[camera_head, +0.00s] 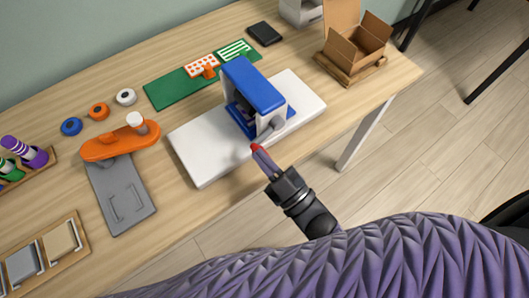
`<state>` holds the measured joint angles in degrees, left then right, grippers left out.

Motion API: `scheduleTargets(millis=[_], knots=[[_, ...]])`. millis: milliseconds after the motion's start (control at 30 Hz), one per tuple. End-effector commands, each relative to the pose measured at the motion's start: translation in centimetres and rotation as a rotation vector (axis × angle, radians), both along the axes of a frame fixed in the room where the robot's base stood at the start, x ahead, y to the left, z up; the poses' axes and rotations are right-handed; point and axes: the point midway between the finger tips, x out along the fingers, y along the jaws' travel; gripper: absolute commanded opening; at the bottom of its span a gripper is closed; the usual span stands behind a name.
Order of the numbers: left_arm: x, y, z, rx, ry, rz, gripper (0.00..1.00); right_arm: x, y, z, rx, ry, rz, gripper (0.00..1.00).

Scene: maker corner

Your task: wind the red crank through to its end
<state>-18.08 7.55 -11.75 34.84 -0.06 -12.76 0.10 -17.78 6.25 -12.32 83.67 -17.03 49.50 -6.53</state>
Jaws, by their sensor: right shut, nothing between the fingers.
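The red crank shows as a red handle (256,147) at the end of a grey crank arm (270,131). The arm is on the near side of a blue and white machine (252,84) on a white board (195,150). The crank arm points down and left, toward the table's front edge. My right gripper (264,158) is shut and empty, with its fingertips right at the red handle. I cannot tell whether they touch, as the fingers partly overlap the handle. My left gripper is not in view.
Left of the board are an orange lever (103,148) and a grey plate (120,195). Behind are a green board (172,90) and a black flat item (264,33). An open carton (355,45) stands at the right end. Open floor lies beyond the front edge.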

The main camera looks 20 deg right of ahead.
Motion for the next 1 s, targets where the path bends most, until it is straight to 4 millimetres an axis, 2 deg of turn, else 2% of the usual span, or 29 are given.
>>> scheduleTargets(millis=[200,500,1000], knots=[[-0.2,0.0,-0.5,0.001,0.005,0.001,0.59,0.1,-0.2,-1.3,-0.167,-0.058,0.001,0.00],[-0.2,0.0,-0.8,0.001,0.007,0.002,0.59,0.2,-0.6,-2.4,-0.328,-0.118,0.000,0.00],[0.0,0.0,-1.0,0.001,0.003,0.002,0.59,0.3,-0.8,-2.9,-0.407,-0.145,-0.001,0.00]])
